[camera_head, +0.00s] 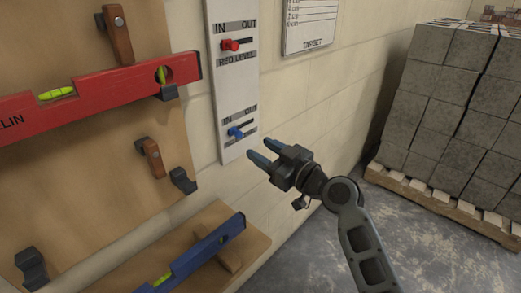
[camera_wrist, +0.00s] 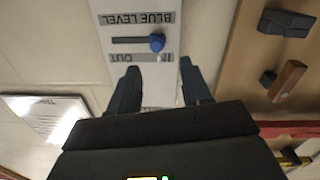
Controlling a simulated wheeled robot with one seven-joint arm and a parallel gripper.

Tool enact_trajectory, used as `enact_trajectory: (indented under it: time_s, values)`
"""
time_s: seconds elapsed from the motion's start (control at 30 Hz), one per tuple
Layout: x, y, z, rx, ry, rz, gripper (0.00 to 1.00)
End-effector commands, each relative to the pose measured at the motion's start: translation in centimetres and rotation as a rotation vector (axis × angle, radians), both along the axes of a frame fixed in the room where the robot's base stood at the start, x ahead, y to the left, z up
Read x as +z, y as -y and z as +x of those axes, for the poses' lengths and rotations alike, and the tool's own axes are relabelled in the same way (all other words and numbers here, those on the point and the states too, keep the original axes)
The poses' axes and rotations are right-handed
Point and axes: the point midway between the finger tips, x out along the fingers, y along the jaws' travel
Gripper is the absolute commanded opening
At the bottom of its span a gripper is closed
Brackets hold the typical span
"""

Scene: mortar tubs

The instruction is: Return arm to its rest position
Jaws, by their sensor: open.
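My gripper (camera_head: 262,150) is open and empty, in front of the wall just below and right of the blue slider knob (camera_head: 236,132). In the wrist view the blue knob (camera_wrist: 157,42) shows beyond the two spread fingers (camera_wrist: 160,68), apart from them as far as I can see. The knob sits at the IN end of its slot on the white panel (camera_head: 234,85). The red slider knob (camera_head: 230,44) above it also sits at the IN end. My arm reaches in from the lower right.
The red level (camera_head: 110,93) rests on hooks on the wooden board at left. The blue level (camera_head: 196,258) lies on a wooden shelf (camera_head: 225,212) below. A block pallet (camera_head: 445,100) stands at right. A target sheet (camera_head: 309,22) hangs above. Floor between is clear.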

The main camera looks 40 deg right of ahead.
Motion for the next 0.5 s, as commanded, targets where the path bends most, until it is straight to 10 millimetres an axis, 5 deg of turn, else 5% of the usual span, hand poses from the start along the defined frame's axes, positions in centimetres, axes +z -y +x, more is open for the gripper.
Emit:
enact_trajectory:
  time_s: [0.5]
  values:
    - [-0.47,-0.36,-0.34,-0.005,-0.009,0.005,0.48]
